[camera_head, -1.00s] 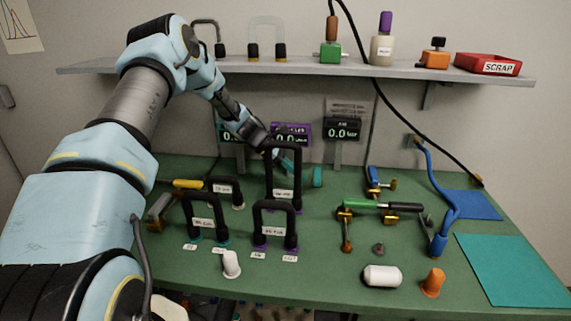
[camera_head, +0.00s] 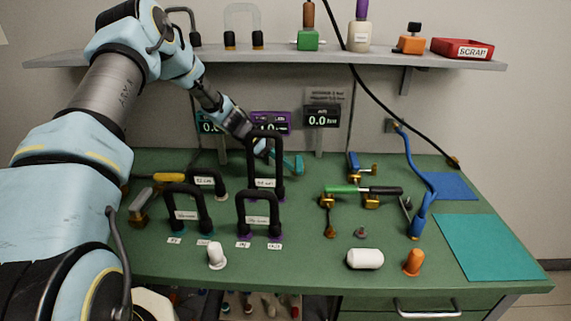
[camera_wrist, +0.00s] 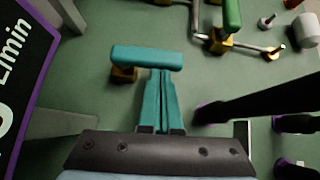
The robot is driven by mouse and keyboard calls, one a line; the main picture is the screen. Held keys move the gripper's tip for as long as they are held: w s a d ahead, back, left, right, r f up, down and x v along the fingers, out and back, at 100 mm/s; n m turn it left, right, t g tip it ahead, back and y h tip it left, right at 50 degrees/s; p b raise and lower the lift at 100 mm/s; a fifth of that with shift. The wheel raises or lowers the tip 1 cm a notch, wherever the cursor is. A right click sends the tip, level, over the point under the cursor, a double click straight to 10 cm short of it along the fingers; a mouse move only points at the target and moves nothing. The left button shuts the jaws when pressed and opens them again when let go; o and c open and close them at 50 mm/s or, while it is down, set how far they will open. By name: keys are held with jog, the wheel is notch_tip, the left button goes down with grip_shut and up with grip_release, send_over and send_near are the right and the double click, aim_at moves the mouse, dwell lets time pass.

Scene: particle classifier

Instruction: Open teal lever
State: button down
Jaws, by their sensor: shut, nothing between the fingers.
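The teal lever (camera_head: 299,165) stands at the back of the green bench, right of the tall black handle. In the wrist view its teal bar (camera_wrist: 146,57) lies crosswise, with a gold fitting under its left end. My gripper (camera_head: 263,147) reaches in from the upper left, behind the tall black handle, which partly hides it. In the wrist view my gripper's teal fingers (camera_wrist: 160,74) are together and empty. Their tips are at the near side of the bar, right of its middle; I cannot tell whether they touch it.
The tall black handle (camera_head: 278,165) stands close beside my gripper. Display panels (camera_head: 322,117) stand behind. A green-handled valve (camera_head: 345,190) and blue-handled valve (camera_head: 353,164) are to the right. More black handles (camera_head: 240,215) stand in front. The shelf (camera_head: 300,56) runs above.

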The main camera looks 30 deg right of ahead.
aim_at(301, 168)
jog(key=shift+s, duration=0.15)
jog(key=shift+s+d+n+t, duration=0.1)
jog(key=shift+n+t, duration=0.2)
jog(key=shift+n, duration=0.1)
jog(key=shift+s+d+f+b, duration=0.1)
jog(key=shift+s+d+b, duration=0.45)
jog(key=shift+s, duration=0.2)
jog(key=shift+s+d+b, duration=0.15)
jog(key=shift+s+d, duration=0.2)
jog(key=shift+d, duration=0.25)
jog(key=shift+s+d+b, duration=0.15)
jog(key=shift+s+d, duration=0.2)
jog(key=shift+d, duration=0.3)
jog(key=b+v, duration=0.2)
jog(key=v, duration=0.9)
jog(key=shift+b, duration=0.35)
